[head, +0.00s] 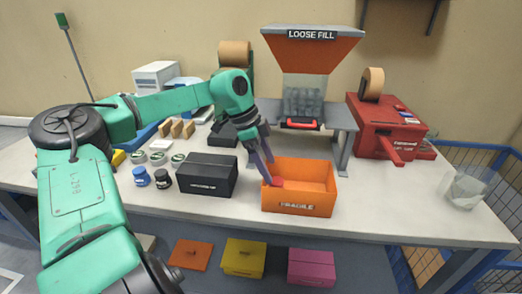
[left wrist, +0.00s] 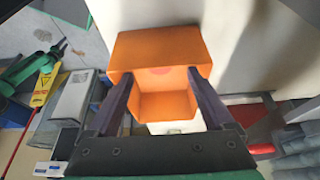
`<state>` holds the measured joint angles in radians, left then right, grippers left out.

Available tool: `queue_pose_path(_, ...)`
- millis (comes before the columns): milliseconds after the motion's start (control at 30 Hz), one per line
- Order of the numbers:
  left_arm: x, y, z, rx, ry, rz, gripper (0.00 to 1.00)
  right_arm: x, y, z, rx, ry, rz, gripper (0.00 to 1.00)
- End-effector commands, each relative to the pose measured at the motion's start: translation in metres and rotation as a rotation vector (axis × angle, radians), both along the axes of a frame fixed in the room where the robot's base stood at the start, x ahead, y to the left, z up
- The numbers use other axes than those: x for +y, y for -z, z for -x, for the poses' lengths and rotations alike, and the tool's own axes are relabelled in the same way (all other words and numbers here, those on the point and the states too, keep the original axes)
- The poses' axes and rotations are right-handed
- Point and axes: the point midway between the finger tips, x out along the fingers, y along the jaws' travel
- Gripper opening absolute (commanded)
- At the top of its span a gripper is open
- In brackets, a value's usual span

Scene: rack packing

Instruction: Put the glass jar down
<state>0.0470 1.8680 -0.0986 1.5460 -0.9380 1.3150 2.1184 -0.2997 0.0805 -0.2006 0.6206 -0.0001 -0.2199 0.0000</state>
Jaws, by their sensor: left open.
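My left gripper (head: 268,170) is open, its fingers pointing down into the orange box marked FRAGILE (head: 297,208). In the left wrist view the fingers of the left gripper (left wrist: 158,75) stand apart over the same orange box (left wrist: 150,47). My right gripper is out of view.
A black box (head: 206,178) stands left of the orange box, with small jars (head: 162,178) beyond. A loose fill dispenser (head: 305,75) stands behind, and a red machine (head: 385,125) at the back right. A clear container (head: 466,188) stands at the right. The table between is bare.

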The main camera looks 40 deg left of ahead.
Motion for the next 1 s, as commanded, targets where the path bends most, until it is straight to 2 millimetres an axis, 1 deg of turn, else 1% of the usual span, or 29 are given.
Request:
queue_pose_path(33,0.003,-0.009,0.002,-0.004,-0.002,-0.001,0.86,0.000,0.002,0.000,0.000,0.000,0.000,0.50)
queue_pose_path(133,0.010,-0.026,0.006,-0.003,-0.002,-0.002,0.86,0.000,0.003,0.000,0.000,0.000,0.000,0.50)
queue_pose_path(200,0.012,-0.036,0.009,-0.001,-0.001,-0.002,0.86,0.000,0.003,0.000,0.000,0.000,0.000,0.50)
queue_pose_path(300,0.015,-0.044,0.011,0.000,-0.001,-0.001,0.86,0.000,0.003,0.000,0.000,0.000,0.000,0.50)
queue_pose_path(400,0.015,-0.046,0.012,0.000,0.000,0.000,0.86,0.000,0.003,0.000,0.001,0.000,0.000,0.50)
queue_pose_path(1000,0.015,-0.046,0.012,0.001,0.000,0.001,0.86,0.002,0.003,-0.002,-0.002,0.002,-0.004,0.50)
